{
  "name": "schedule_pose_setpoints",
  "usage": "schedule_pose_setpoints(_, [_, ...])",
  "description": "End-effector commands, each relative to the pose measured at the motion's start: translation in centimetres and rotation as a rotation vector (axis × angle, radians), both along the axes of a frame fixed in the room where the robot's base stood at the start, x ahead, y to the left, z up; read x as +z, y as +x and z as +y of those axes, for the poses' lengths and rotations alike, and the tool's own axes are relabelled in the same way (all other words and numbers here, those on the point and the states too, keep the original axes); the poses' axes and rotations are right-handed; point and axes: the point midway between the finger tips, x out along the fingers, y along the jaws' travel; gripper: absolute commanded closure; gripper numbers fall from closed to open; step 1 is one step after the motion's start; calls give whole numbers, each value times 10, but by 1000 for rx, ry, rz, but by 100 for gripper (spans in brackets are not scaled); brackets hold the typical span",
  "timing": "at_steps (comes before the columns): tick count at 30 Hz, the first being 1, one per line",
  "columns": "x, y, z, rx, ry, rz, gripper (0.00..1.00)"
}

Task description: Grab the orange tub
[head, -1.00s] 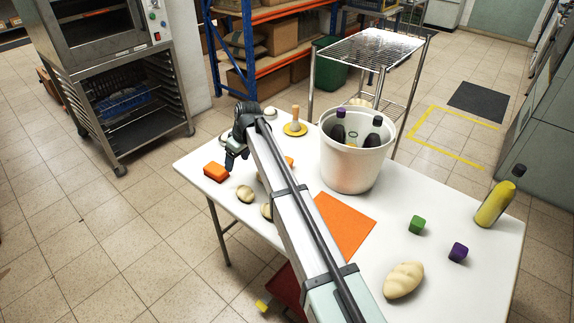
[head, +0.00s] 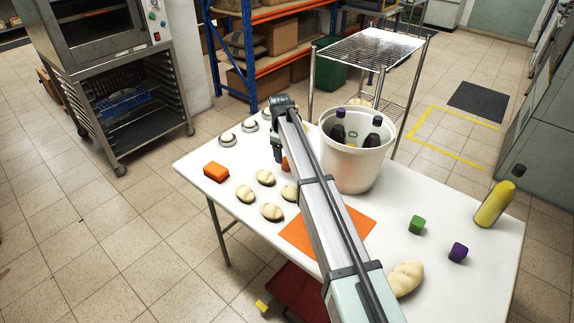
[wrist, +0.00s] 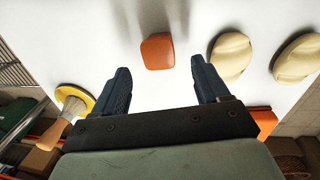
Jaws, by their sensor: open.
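Two orange things could be the tub, and I cannot tell which is. A small rounded orange piece (wrist: 157,51) lies ahead of the fingers in the wrist view; it shows partly behind my arm in the head view (head: 286,164). A boxy orange block with a lid-like top (head: 216,171) sits near the table's left edge; part of an orange thing, likely this one, shows in the wrist view (wrist: 265,121). My gripper (wrist: 160,66) is open and empty, pointing down above the table, with the small orange piece roughly centred between its fingers.
Several pale buns (head: 265,177) lie left of my arm. A white bucket (head: 349,172) with bottles stands close on the right. A yellow disc with a wooden handle (wrist: 70,107) is near the left finger. An orange mat (head: 298,236) lies under my arm.

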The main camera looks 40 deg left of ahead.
Motion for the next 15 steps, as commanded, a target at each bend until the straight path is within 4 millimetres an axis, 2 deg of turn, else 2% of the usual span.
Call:
schedule_pose_setpoints(8, [-16,2,-2,0,0,1,25])
schedule_pose_setpoints(15, [-44,7,-7,0,-1,1,25])
